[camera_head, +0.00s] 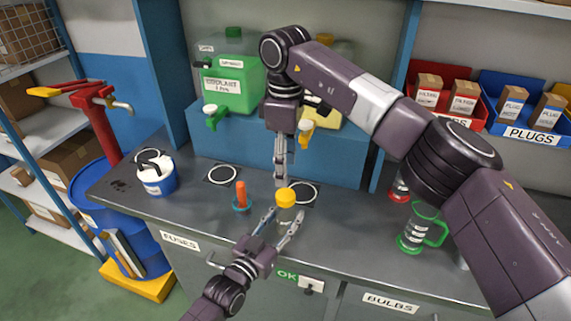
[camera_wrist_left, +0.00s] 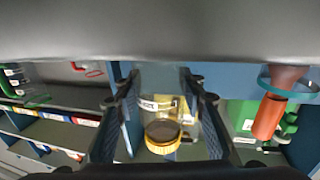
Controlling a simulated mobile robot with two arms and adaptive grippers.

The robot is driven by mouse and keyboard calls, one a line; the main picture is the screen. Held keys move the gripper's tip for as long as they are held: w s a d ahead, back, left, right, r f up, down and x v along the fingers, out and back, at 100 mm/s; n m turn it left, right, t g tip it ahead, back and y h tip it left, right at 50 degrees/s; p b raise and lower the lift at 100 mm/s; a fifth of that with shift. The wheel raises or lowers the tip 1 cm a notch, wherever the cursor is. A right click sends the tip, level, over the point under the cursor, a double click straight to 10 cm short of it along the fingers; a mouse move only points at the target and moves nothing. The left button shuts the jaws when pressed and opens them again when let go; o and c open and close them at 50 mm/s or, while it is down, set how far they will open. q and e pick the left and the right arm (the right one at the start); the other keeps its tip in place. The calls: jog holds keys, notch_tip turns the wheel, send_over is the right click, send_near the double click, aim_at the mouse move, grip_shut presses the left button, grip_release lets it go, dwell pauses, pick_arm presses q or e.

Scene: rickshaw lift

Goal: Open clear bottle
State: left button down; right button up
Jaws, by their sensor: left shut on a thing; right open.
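The clear bottle with a yellow cap (camera_head: 286,197) stands near the front of the grey bench; its body is mostly hidden in the head view. My left gripper (camera_head: 284,216) is shut on the bottle below the cap. In the left wrist view, the clear bottle (camera_wrist_left: 163,108) with its yellow ring shows between my left fingers. My right gripper (camera_head: 281,178) is open, pointing down just above and slightly left of the yellow cap. I cannot tell whether its fingertips touch the cap.
An orange peg with a teal base (camera_head: 241,196) stands left of the bottle. A white-and-blue tub (camera_head: 157,175) is farther left. A green mug (camera_head: 420,232) stands to the right. Green (camera_head: 230,85) and yellow (camera_head: 330,112) containers with taps stand on the blue shelf behind.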

aim_at(286, 195)
jog(key=shift+f+m, duration=0.2)
jog(key=shift+m, duration=0.2)
notch_tip(286, 195, down, 8)
jog(key=shift+r, duration=0.2)
